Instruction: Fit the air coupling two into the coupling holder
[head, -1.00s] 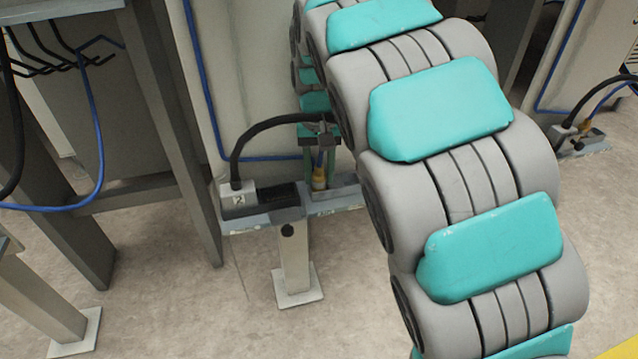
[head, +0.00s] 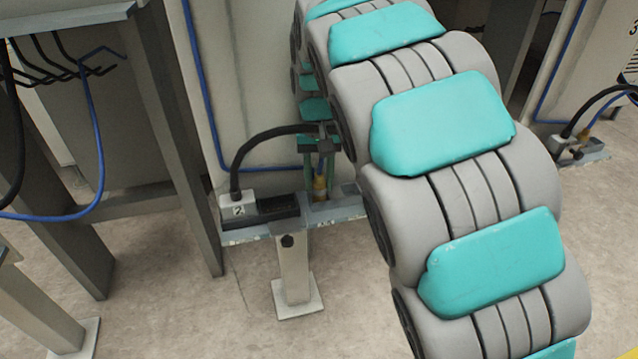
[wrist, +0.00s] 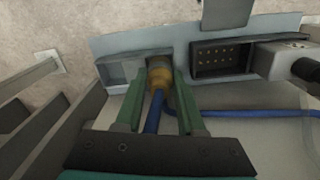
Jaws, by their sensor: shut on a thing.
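The air coupling (wrist: 159,74) is a brass-coloured fitting on a blue hose (wrist: 153,112). In the wrist view my gripper (wrist: 158,88) has its two green fingers shut on it, one on each side. The coupling holder (wrist: 118,72) is a grey metal piece on the bracket; the coupling's front end is at its right part. I cannot tell whether the coupling is seated or only touching. In the head view the coupling (head: 319,186) stands upright at the bracket's right part (head: 345,207), below my gripper (head: 319,172).
A black multi-pin socket (wrist: 222,58) sits on the bracket beside the holder. A grey plug marked 2 (head: 238,208) with a black cable is at the bracket's left end. A steel post (head: 293,270) carries the bracket. A similar bracket (head: 590,150) stands far right.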

